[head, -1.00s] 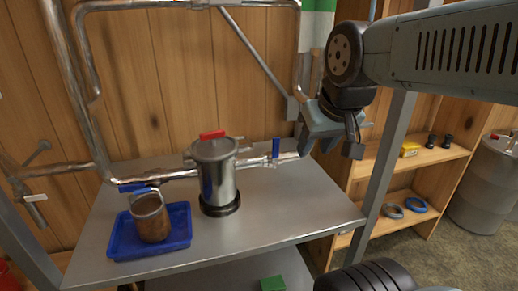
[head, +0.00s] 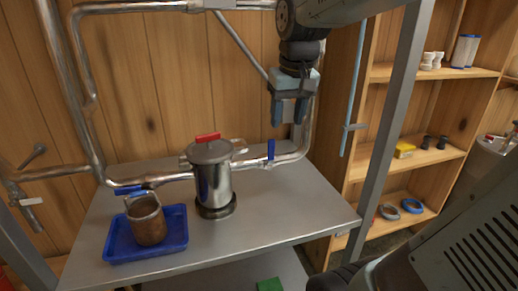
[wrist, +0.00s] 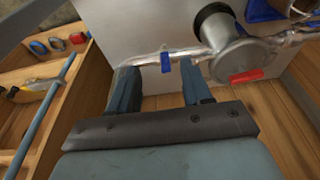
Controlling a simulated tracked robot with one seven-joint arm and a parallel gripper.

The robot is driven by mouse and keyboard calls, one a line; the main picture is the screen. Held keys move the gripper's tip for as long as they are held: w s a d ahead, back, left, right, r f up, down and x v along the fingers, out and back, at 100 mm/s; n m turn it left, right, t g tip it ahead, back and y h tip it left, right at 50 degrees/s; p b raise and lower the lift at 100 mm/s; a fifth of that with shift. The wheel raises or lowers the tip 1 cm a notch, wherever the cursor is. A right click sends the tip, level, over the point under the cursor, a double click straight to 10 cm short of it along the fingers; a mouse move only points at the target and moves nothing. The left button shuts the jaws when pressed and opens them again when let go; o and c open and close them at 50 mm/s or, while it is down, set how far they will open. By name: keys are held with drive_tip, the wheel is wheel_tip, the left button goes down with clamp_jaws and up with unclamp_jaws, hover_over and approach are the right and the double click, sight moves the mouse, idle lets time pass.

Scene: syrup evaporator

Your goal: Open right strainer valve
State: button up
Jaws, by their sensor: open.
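The right strainer valve has a blue lever handle (head: 271,149) that stands upright on the pipe to the right of the steel strainer pot (head: 212,185). The handle also shows in the wrist view (wrist: 166,62), between my fingers in the picture and beyond their tips. My gripper (head: 290,120) is open and empty, pointing down above the pipe, a little to the right of the handle. In the wrist view its two fingers (wrist: 160,78) are spread apart. The strainer's lid carries a red handle (head: 208,136). A second blue lever (head: 137,191) lies along the pipe left of the pot.
A blue tray (head: 180,239) with a rusty strainer basket (head: 147,222) sits on the steel table's left side. A grey post (head: 385,130) and wooden shelves (head: 400,164) stand to the right. The table's right part (head: 300,215) is clear.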

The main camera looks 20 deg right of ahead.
sight(271, 159)
drive_tip(key=w+g, duration=0.1)
drive_tip(key=w, duration=0.5)
drive_tip(key=w+f+g, duration=0.1)
drive_tip(key=w, duration=0.2)
drive_tip(key=shift+w+g, duration=0.3)
drive_tip(key=shift+w, duration=0.05)
wheel_tip(271, 159, down, 14)
drive_tip(key=shift+r, duration=0.15)
drive_tip(key=shift+c, duration=0.5)
clamp_jaws()
